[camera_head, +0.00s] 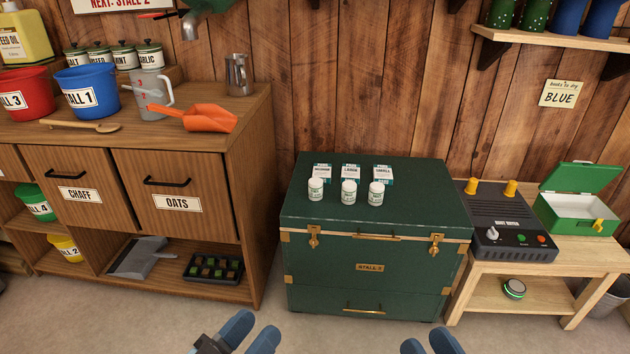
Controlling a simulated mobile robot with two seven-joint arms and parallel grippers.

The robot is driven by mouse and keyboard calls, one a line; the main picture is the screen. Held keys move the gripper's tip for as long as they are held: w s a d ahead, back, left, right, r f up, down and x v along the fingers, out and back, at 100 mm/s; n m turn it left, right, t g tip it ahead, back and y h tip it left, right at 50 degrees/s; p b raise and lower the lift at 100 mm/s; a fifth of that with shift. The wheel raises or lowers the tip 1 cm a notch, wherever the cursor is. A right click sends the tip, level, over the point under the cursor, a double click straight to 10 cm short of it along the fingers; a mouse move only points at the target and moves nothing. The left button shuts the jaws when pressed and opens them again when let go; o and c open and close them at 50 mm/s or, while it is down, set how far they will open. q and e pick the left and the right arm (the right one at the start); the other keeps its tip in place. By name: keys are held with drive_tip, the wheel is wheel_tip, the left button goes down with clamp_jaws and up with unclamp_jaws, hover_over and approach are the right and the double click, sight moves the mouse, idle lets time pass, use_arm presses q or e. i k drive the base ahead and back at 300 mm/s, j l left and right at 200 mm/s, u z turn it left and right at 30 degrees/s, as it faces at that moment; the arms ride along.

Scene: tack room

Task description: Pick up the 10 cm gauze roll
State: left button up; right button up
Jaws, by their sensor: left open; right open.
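Three small white cylinders with green print stand upright in a row on the lid of the green trunk (420,208): a left one (315,189), a middle one (349,192) and a right one (376,193). Behind them stand three small white-and-teal packets, a left one (322,171), a middle one (350,172) and a right one (383,174). The print is too small to tell which, if any, is the 10 cm gauze roll. My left gripper (251,333) and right gripper (427,344) are open at the bottom edge, apart from the trunk and its items.
A wooden cabinet (250,150) on the left holds buckets, an orange scoop (209,118) and a jug. On the right, a low bench (590,252) carries a boot dryer (495,220) and an open green box (575,213). The trunk lid around the small items is clear.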

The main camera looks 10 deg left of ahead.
sight(315, 184)
drive_tip(key=i+j, duration=0.15)
drive_tip(key=j, duration=0.25)
drive_tip(key=i+j, duration=0.15)
drive_tip(key=j, duration=0.2)
drive_tip(key=i+j, duration=0.15)
drive_tip(key=j, duration=0.25)
drive_tip(key=i+j+z, duration=0.1)
drive_tip(key=j, duration=0.25)
drive_tip(key=i+j, duration=0.2)
drive_tip(key=j, duration=0.2)
drive_tip(key=i+j, duration=0.1)
drive_tip(key=j, duration=0.3)
drive_tip(key=i+j, duration=0.15)
drive_tip(key=j, duration=0.25)
drive_tip(key=i, duration=0.5)
